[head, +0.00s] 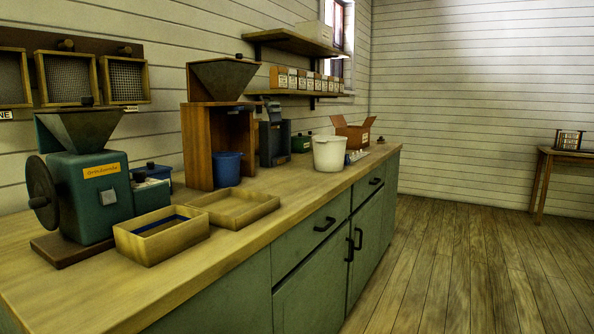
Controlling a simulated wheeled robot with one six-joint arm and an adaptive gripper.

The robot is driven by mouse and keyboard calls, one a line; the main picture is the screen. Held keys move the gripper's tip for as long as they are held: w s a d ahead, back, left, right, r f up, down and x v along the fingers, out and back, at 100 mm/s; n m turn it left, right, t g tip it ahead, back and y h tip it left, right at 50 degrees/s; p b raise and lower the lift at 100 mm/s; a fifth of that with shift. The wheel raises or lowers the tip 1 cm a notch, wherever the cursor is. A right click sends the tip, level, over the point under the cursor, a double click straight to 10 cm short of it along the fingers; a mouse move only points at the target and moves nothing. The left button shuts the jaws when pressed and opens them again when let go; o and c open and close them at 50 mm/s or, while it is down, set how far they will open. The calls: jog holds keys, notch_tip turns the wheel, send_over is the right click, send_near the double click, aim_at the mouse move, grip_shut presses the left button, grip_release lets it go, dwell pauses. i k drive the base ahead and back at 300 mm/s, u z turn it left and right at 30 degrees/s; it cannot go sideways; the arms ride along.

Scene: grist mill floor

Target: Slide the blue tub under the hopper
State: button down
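A blue tub (227,170) stands upright on the counter at the open front of a wooden stand. A dark metal hopper (222,80) sits on top of this stand, above the tub in the picture. I cannot tell how far back under the hopper the tub stands. A second dark hopper (80,130) tops the teal grinder (95,190) at the left. My gripper is not in view.
The wooden counter (290,205) holds two shallow wooden trays (155,238) (236,208) in front of the machines. A white bucket (328,154) and an open cardboard box (354,134) stand to the right. The plank floor (465,270) beside the green cabinets is clear.

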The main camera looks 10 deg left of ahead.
aim_at(225, 165)
jog(key=z, duration=0.95)
jog(key=i, duration=2.3)
jog(key=u, duration=2.8)
